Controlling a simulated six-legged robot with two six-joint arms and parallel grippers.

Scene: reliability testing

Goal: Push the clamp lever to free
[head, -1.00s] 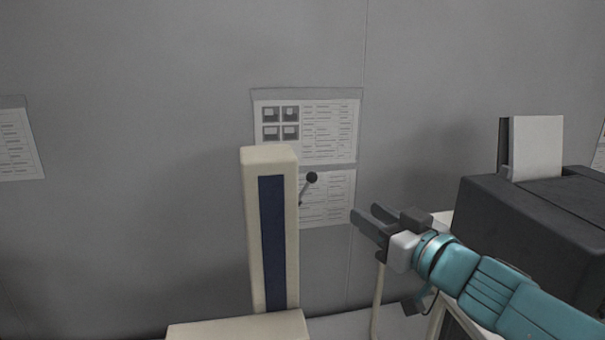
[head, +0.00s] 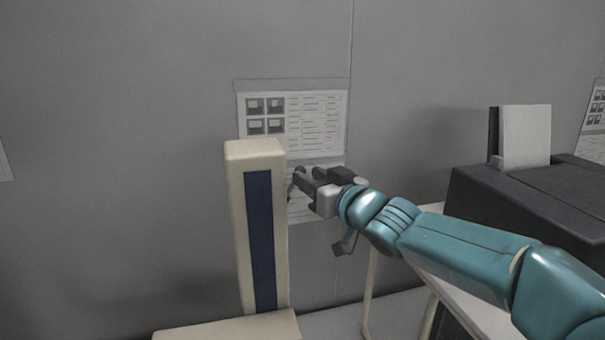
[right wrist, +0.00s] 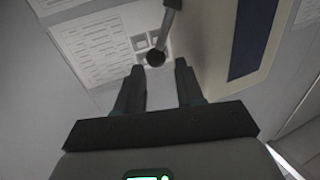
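The clamp lever is a thin grey rod with a round black knob. In the right wrist view the lever's knob (right wrist: 155,58) shows at the gap between my open right fingertips (right wrist: 160,66), with its rod running up and away. I cannot tell whether the fingers touch it. The lever sits on the right side of a cream upright column (head: 236,215) with a dark blue front strip. In the head view my right gripper (head: 299,178) is close to the column's right side and largely hides the lever. My left gripper is out of view.
A dark box-shaped machine (head: 520,205) with white paper stands on a light table at the right. The column rises from a cream base (head: 225,330). Printed sheets (head: 320,125) hang on the grey wall behind. The space left of the column is clear.

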